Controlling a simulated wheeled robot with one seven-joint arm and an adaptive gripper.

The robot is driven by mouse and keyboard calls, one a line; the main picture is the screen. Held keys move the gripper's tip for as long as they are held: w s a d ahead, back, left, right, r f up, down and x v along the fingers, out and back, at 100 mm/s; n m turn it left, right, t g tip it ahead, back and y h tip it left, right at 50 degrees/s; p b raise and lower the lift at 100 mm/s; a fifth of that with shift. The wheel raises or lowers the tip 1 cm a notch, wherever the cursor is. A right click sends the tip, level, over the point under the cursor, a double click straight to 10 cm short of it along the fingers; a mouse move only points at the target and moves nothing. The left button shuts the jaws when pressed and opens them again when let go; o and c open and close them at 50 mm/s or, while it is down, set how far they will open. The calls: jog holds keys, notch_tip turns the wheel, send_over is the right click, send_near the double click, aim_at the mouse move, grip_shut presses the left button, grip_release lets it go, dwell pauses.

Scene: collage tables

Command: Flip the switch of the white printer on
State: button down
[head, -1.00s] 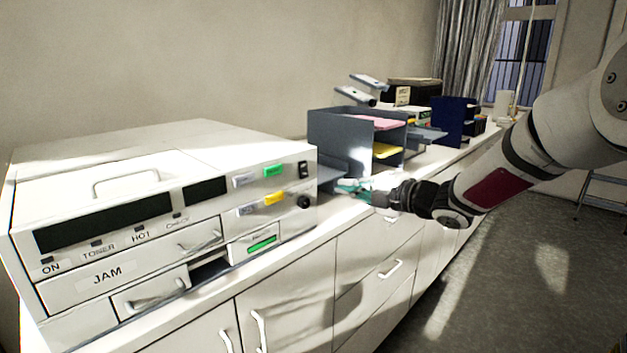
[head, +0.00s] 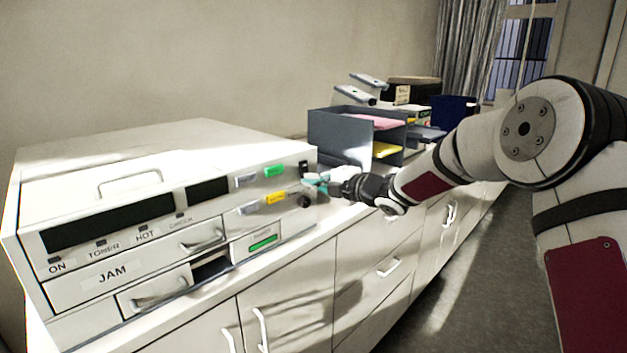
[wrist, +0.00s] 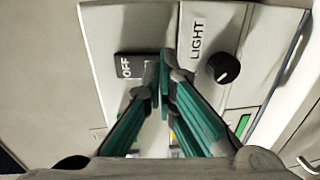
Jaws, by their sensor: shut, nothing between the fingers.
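The white printer (head: 215,150) stands on the counter at the left in the head view. Its dark rocker switch (head: 303,165) is at the upper right of the front panel. In the wrist view the switch (wrist: 130,66) carries the word OFF. My gripper (head: 308,183) is in front of the panel's right end. In the wrist view my gripper (wrist: 165,70) is shut and empty, its green-padded fingertips at the right edge of the switch. I cannot tell whether they touch it. The fingers hide part of the panel below.
A black knob (wrist: 223,68) labelled LIGHT sits close to the fingers. A grey paper tray rack (head: 335,130) stands right of the printer. A white drawer handle (head: 203,240) juts from the printer front. The counter edge runs below.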

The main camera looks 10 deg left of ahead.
jog(key=f+b+v, duration=0.1)
jog(key=v, duration=1)
jog(key=shift+t+y+b, duration=0.4)
jog(key=shift+s+d, duration=0.1)
jog(key=shift+d, duration=0.1)
